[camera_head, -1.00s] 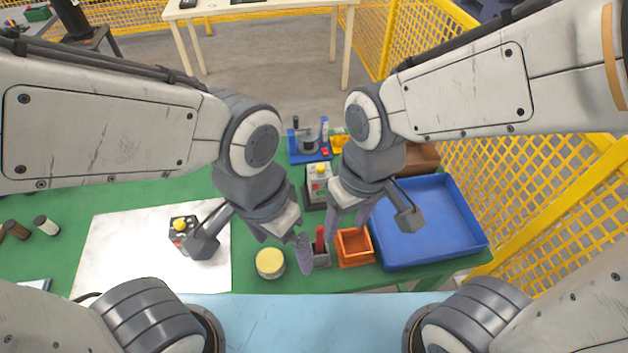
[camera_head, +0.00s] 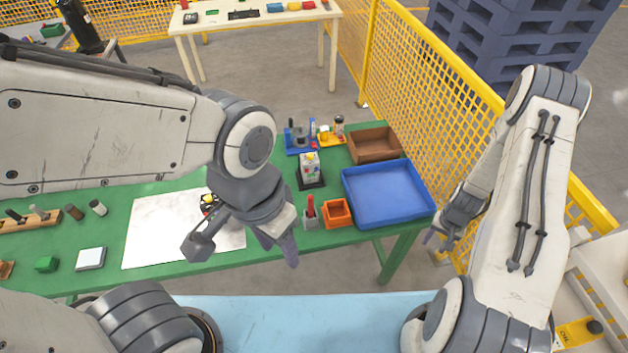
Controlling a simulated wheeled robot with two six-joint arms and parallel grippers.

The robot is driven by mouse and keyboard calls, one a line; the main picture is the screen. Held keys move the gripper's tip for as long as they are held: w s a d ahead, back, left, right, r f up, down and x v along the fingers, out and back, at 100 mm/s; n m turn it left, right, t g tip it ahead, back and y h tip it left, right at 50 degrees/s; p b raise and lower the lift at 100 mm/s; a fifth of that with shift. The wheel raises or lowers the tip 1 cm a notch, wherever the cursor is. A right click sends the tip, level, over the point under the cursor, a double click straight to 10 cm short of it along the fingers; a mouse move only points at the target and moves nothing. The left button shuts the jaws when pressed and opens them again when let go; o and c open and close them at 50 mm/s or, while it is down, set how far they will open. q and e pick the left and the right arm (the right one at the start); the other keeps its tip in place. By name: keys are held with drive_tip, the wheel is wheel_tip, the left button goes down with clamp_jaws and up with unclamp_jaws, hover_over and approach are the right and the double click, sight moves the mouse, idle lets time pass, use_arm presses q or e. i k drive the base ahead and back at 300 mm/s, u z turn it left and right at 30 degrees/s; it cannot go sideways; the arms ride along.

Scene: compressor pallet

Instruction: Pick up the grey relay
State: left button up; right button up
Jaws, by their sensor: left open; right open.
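A light grey block with a yellow top (camera_head: 310,167), which looks like the grey relay, stands upright on a dark base at the middle of the green table. A darker unit with a yellow and red top (camera_head: 208,203) sits on the white mat (camera_head: 160,228), partly hidden by my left arm. My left gripper (camera_head: 281,248) is open and empty, pointing down near the table's front edge, in front and left of the grey block and apart from it. My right gripper (camera_head: 441,238) is open and empty, off the table's right end.
A blue tray (camera_head: 388,222), a brown box (camera_head: 374,144) and an orange bin (camera_head: 337,214) fill the table's right side. A grey holder with a red-handled item (camera_head: 310,214) stands beside the bin. A blue fixture (camera_head: 299,140) is behind. Yellow fencing (camera_head: 440,95) runs along the right.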

sight(310, 178)
drive_tip(key=k, duration=1.35)
drive_tip(key=z, duration=0.25)
drive_tip(key=i, duration=1.95)
drive_tip(key=z, duration=0.5)
drive_tip(key=i, duration=0.5)
drive_tip(key=u, duration=2.15)
